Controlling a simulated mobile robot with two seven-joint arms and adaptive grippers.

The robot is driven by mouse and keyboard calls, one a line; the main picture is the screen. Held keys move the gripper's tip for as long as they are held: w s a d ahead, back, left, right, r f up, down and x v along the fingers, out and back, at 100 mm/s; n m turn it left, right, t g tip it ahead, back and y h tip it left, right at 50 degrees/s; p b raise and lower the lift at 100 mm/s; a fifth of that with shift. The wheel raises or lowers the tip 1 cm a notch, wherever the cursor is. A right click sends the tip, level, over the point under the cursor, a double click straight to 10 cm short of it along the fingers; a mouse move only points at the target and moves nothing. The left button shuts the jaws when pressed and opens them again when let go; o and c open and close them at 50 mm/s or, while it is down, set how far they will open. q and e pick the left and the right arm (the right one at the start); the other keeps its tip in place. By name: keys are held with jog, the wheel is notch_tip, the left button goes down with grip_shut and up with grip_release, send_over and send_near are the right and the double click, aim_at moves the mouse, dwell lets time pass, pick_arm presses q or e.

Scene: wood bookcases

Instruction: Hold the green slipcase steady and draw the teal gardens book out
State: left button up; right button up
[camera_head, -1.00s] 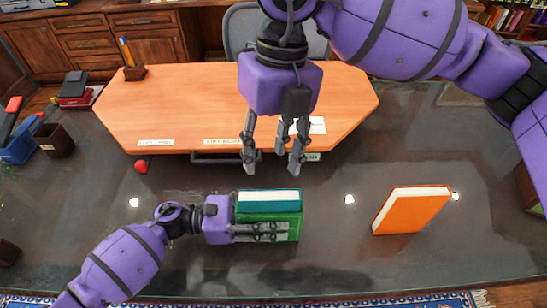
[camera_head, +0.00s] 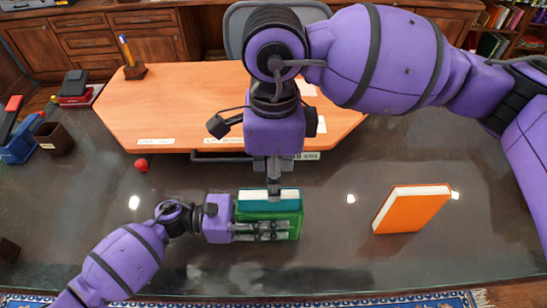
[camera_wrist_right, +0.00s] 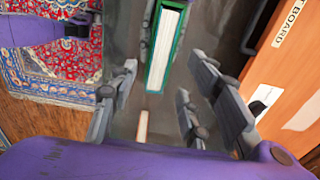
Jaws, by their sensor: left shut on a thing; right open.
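The green slipcase (camera_head: 287,218) stands on the dark glossy desk with the teal book (camera_head: 252,194) inside it. The book's pale page edge shows at the top. My left gripper (camera_head: 262,230) is shut on the slipcase from the left, its fingers along the near face. My right gripper (camera_head: 274,190) points down over the book from above. In the right wrist view its fingers (camera_wrist_right: 162,78) are spread open, with the slipcase and book (camera_wrist_right: 168,40) lying between and beyond them. I cannot tell whether they touch the book.
An orange book (camera_head: 410,209) stands apart at the right. Behind is an orange desk panel (camera_head: 180,108) with labels.

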notch_tip(320, 180, down, 8)
jog(key=shift+r, duration=0.25)
jog(key=shift+c, duration=0.2)
grip_shut()
